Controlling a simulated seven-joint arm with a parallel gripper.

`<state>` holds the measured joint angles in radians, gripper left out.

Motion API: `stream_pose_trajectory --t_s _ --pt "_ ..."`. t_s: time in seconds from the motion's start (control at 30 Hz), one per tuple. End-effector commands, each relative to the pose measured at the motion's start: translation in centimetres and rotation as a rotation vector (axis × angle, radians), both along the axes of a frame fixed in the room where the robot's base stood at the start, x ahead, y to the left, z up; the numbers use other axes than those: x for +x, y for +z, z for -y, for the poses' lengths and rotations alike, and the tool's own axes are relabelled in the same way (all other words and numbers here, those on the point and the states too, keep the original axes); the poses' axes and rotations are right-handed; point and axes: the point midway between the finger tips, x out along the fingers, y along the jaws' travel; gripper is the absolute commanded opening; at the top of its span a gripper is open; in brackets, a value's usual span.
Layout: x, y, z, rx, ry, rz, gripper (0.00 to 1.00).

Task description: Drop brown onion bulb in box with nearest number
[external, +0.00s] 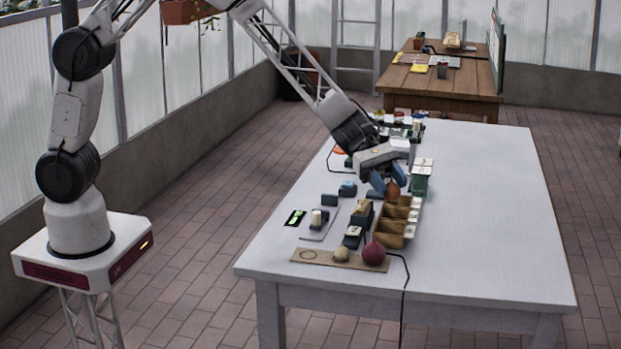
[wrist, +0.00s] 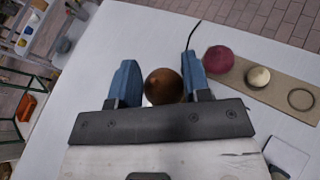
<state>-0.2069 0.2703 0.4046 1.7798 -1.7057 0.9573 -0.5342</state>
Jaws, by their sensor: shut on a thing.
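The brown onion bulb (external: 392,190) is held between the blue fingers of my gripper (external: 384,184), above the table near the far end of a row of tan boxes (external: 392,234). In the wrist view the round brown bulb (wrist: 163,88) sits between the two fingers (wrist: 160,78). White tags stand by the boxes, but their numbers are too small to read. The boxes are not clearly visible in the wrist view. A small black display with green marks (external: 296,217) lies left of the boxes; its reading is unclear.
A wooden board (external: 322,259) at the near end carries a red bulb (external: 374,253), a pale bulb (external: 341,254) and an empty ring. A green container (external: 420,186) and small items stand beyond the boxes. The table's right side (external: 490,220) is clear.

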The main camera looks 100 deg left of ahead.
Motion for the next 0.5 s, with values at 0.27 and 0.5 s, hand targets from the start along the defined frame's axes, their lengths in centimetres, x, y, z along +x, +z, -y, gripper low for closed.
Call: stream_pose_trajectory --t_s 0.27,0.5 --pt "0.0 -2.5 0.0 -0.001 0.0 -0.001 0.17" --pt "0.0 -3.8 0.0 0.0 0.001 -0.001 0.17"
